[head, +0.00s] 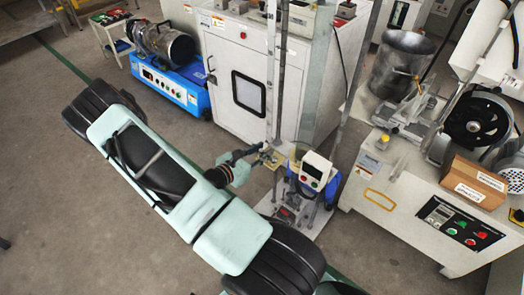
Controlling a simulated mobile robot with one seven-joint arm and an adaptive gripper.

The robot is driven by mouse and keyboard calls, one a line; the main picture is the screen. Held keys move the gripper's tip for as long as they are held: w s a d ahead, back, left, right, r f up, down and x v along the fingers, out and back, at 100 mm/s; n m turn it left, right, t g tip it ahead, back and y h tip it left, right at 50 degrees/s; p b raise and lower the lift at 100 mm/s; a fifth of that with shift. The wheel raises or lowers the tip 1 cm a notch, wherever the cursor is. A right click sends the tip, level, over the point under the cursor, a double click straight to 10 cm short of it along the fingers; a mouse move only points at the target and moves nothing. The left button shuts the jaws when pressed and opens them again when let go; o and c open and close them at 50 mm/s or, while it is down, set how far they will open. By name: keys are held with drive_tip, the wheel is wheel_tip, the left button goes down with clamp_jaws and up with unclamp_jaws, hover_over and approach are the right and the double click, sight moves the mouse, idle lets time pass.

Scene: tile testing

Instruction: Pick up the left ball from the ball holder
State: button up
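My gripper (258,154) is small in the head view, at the end of my mint and black arm, in front of the tall white cabinet. It is beside a small tan plate (271,165) at the foot of the vertical rails. This plate may be the ball holder. The fingertips overlap the small parts there, so I cannot tell whether they are open or shut. No ball can be made out clearly, and I cannot tell a left ball from others.
Vertical metal rails (276,75) rise behind the plate. A small device with a white display head (315,170) stands close to its right. A white machine bench (400,205) with a cardboard box (474,186) is at right. Floor at lower left is clear.

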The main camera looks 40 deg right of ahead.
drive_tip(key=c, duration=0.7)
drive_tip(key=shift+o, duration=0.2)
drive_tip(key=shift+r+p, duration=1.5)
drive_tip(key=shift+r, duration=0.3)
drive_tip(key=p+v, duration=0.2)
drive_tip(key=v, duration=0.4)
